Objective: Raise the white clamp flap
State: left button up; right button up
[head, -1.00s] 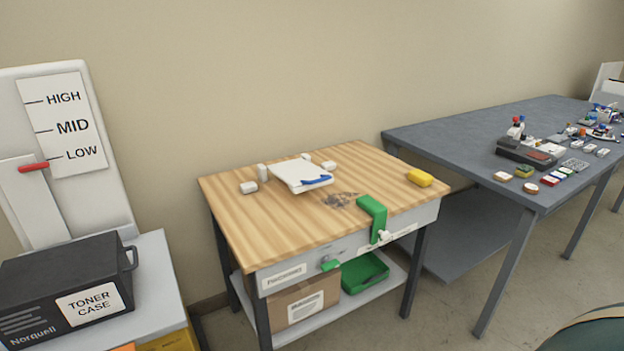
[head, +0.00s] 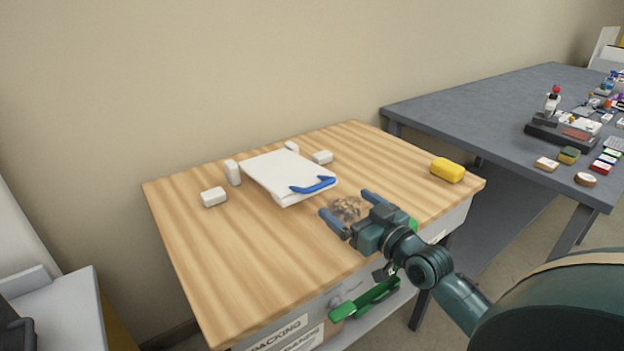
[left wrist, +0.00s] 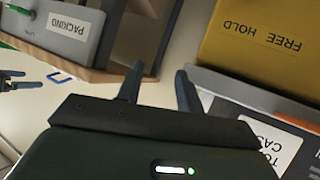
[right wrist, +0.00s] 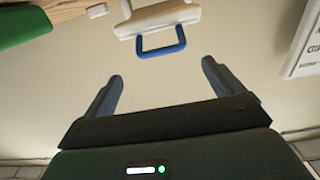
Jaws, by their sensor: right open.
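The white clamp flap (head: 285,172) is a flat white plate on the wooden bench top. It lies low, tilted slightly, with a blue loop handle (head: 313,185) at its near right edge. In the head view my right gripper (head: 346,204) is open and empty, just in front and to the right of the handle, apart from it. In the right wrist view the blue handle (right wrist: 161,52) is ahead of the two spread fingers, with the white flap (right wrist: 158,20) behind it. My left gripper (left wrist: 158,74) shows only in the left wrist view, open and empty.
Small white blocks (head: 214,197) stand around the flap. A yellow block (head: 447,169) lies at the bench's right, and a dark scorch-like patch (head: 346,208) is near my right gripper. A green handle (head: 366,299) sticks out at the front. A grey table (head: 470,112) with several items is beyond.

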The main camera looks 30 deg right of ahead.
aim_at(324, 186)
jog(key=w+a, duration=0.1)
jog(key=w, duration=1)
jog(key=shift+w, duration=0.35)
jog(key=shift+c, duration=0.2)
jog(key=c, duration=1)
jog(key=shift+d+r, duration=0.1)
jog(key=shift+c, duration=0.3)
